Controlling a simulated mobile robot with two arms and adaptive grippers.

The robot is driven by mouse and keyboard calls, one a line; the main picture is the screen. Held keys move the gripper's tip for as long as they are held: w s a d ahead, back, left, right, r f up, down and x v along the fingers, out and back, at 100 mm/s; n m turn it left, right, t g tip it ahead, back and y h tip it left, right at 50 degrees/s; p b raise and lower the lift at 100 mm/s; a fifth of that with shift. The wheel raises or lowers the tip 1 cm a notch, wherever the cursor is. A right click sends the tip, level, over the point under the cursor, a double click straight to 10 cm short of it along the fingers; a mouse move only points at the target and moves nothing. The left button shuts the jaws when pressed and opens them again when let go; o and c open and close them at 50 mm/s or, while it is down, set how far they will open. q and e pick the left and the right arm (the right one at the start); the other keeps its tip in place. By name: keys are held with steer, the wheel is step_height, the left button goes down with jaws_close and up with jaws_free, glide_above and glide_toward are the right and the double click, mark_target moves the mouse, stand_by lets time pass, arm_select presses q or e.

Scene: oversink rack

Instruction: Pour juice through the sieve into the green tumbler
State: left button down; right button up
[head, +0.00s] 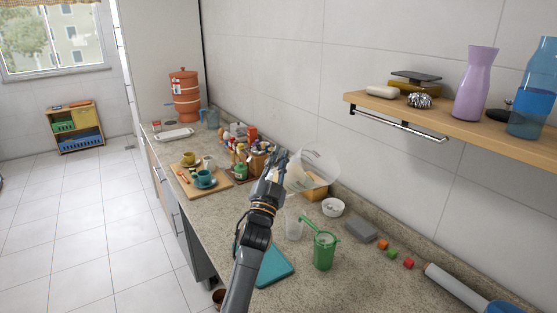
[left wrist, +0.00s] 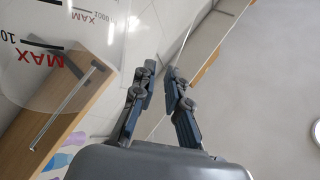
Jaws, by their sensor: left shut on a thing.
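My left gripper (head: 275,162) is shut on a clear jug (head: 318,172), holding it above the counter near the wall. The jug looks tilted, and I cannot make out juice in it. In the left wrist view, the fingers (left wrist: 160,88) pinch a thin clear edge, and the jug's wall (left wrist: 30,78) shows a red MAX mark. The green tumbler (head: 324,255) stands on the counter, to the right of and below the jug. A green sieve (head: 309,226) seems to rest on its top, its handle pointing left. My right gripper is out of view.
A clear glass (head: 294,228) stands close left of the tumbler, by a teal board (head: 272,265). A white bowl (head: 333,207), grey block (head: 362,230) and small coloured cubes (head: 393,253) lie right. A wooden shelf (head: 470,125) juts from the wall above.

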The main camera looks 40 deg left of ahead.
arm_select(q)
steer(key=shift+s+d+f+m+t+h+b, duration=0.1)
steer(key=shift+d+f+m+t+h+b, duration=0.3)
steer(key=shift+m+b, duration=0.35)
steer(key=shift+s+d+f+m+t+h+b, duration=0.2)
steer(key=shift+m+h+b, duration=0.25)
steer(key=shift+m+b, duration=0.3)
steer(key=shift+w+d+f+m+t+h+b, duration=0.1)
steer(key=shift+d+f+m+t+h+b, duration=0.15)
steer(key=shift+m+t+h+b, duration=0.45)
steer(key=shift+s+d+f+m+t+h+b, duration=0.15)
steer(key=shift+d+f+m+h+b, duration=0.3)
steer(key=shift+m+h+b, duration=0.5)
steer(key=shift+d+f+m+t+h+b, duration=0.25)
steer(key=shift+f+m+h+b, duration=0.3)
steer(key=shift+m+b, duration=0.4)
steer(key=shift+s+d+f+m+t+h+b, duration=0.1)
steer(key=shift+d+f+m+h+b, duration=0.5)
steer(key=shift+b, duration=0.6)
steer(key=shift+a+r, duration=0.15)
